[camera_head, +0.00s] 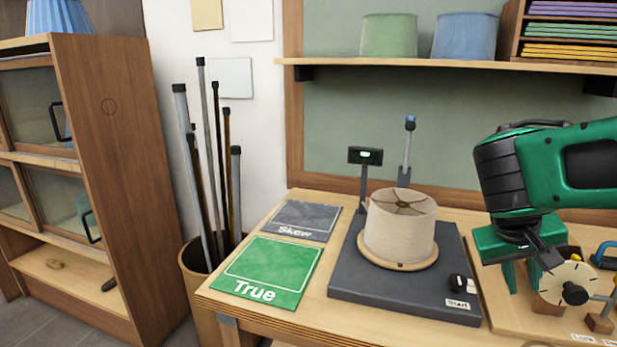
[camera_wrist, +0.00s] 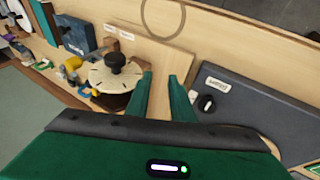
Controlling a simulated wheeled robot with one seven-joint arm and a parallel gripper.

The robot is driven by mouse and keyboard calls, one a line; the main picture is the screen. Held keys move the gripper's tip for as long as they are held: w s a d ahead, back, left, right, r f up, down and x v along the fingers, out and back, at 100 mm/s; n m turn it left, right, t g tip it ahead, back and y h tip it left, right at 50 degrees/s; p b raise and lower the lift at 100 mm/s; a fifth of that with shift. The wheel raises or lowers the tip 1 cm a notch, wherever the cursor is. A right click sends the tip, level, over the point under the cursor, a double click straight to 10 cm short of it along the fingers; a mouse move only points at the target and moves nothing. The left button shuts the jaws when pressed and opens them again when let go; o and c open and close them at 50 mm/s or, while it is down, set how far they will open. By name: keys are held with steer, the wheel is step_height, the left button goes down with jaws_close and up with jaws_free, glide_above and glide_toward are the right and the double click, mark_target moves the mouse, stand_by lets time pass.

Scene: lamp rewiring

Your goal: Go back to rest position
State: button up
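My gripper (camera_head: 528,272) hangs at the right of the bench in the head view, above the wooden board and close to the round dial. In the wrist view its two green fingers (camera_wrist: 162,80) stand apart, with only bare wood showing between them. It holds nothing. My green and black arm comes in from the right edge and hides part of the bench behind it. The task names no other object.
A beige lampshade (camera_head: 400,228) stands on the dark test base (camera_head: 365,290), left of my gripper. A dial (camera_wrist: 118,75) with a black knob is close by. A green True mat (camera_head: 266,272) and grey Skew mat (camera_head: 302,221) lie clear. A shelf (camera_head: 430,64) hangs behind.

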steer(key=s+f+m+g+y, duration=0.1)
steer(key=s+f+m+y, duration=0.1)
steer(key=s, duration=0.6)
steer(key=s+d+f+m+g+y, duration=0.1)
steer(key=s+f+y, duration=0.2)
steer(key=s, duration=0.6)
steer(key=shift+f+m+y, duration=0.4)
steer(key=shift+f, duration=0.1)
